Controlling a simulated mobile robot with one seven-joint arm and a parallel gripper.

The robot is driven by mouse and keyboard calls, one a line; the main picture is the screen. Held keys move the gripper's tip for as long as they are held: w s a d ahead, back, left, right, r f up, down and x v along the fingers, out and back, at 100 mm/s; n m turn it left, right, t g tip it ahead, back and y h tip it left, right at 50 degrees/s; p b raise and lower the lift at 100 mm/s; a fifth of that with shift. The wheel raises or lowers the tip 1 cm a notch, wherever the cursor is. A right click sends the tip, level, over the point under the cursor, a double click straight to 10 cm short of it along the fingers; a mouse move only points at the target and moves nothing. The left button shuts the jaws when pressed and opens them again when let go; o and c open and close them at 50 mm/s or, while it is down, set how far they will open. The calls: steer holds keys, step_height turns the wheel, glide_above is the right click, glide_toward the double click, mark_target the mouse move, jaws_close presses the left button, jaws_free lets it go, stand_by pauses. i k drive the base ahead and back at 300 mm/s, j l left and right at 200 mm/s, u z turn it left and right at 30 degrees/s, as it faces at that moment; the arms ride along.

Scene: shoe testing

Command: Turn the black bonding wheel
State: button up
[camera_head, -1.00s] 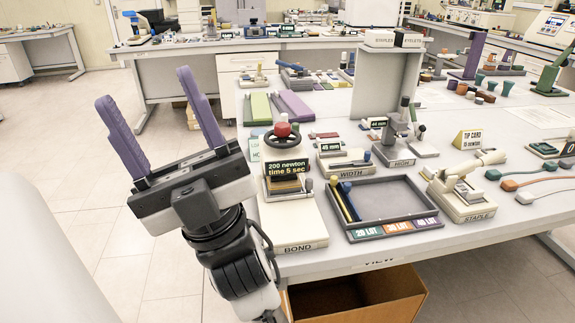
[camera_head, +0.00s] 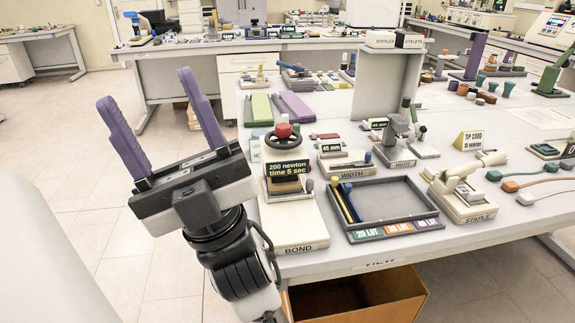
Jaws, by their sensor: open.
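A black sign on the press reads "200 newton time 5 sec". My gripper (camera_head: 150,115) is open and empty, with two purple fingers pointing up. It is left of the press, beyond the table's edge, and apart from the wheel.
A dark tray (camera_head: 391,233) with yellow and blue rods, a WIDTH device (camera_head: 345,164) and a STAPLE device (camera_head: 463,205) stand right of the press. Green and purple blocks (camera_head: 291,105) lie behind the wheel. An open box (camera_head: 360,300) is under the table. Floor at left is free.

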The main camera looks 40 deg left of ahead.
mark_target(283, 131)
steer(key=k+j+z, duration=0.2)
steer(key=j, duration=0.25)
steer(key=k+j+z, duration=0.2)
steer(key=j, duration=0.2)
steer(key=k+j+z, duration=0.2)
steer(key=i+j, duration=0.15)
steer(key=i, duration=0.25)
